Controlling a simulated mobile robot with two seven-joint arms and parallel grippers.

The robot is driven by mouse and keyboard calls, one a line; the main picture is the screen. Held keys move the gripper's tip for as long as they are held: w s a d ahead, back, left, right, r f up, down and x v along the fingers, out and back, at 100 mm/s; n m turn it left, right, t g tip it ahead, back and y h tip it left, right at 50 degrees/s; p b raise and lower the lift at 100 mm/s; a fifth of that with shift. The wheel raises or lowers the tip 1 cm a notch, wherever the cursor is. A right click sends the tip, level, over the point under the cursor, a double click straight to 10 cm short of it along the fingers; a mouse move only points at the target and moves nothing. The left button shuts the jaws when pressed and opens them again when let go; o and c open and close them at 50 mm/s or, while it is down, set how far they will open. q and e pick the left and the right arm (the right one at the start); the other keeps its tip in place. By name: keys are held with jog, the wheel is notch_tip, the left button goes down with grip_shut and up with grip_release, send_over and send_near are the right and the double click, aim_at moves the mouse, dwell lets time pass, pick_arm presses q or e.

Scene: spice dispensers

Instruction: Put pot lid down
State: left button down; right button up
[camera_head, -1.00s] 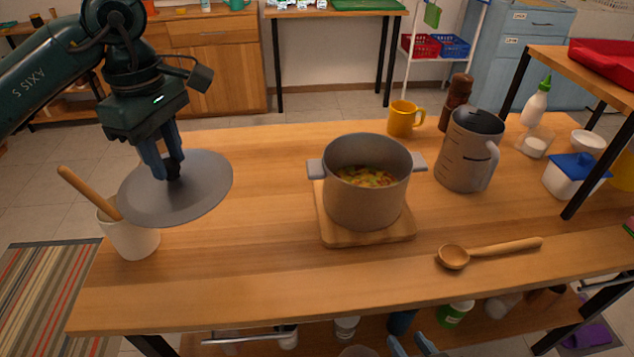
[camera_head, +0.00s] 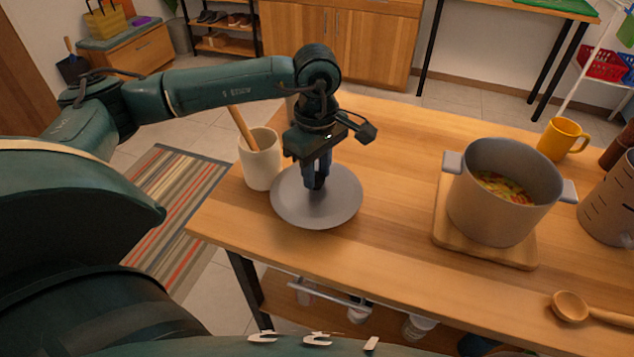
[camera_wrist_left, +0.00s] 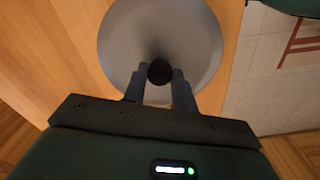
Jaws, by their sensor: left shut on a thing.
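The grey round pot lid (camera_head: 335,205) is at the left part of the wooden table, low over or on its top; I cannot tell whether it touches. My left gripper (camera_head: 317,184) points down and is shut on the lid's dark knob. In the left wrist view the lid (camera_wrist_left: 160,30) lies beneath the fingers, and the black knob (camera_wrist_left: 160,72) sits between the fingertips of the gripper (camera_wrist_left: 160,80). The grey pot (camera_head: 495,205), uncovered with chopped vegetables inside, stands on a wooden board to the right. My right gripper is not in view.
A white crock (camera_head: 261,160) with a wooden handle in it stands just behind and left of the lid. A wooden board (camera_head: 455,243) lies under the pot. A yellow mug (camera_head: 561,139) and wooden spoon (camera_head: 571,307) are at right. The table between lid and pot is clear.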

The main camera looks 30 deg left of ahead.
aim_at(317, 176)
pick_arm(q)
jog(key=shift+f, duration=1.9)
jog(key=c, duration=1.1)
grip_release()
jog(key=shift+f, duration=0.1)
notch_tip(317, 176, up, 12)
jog(key=shift+r, duration=0.15)
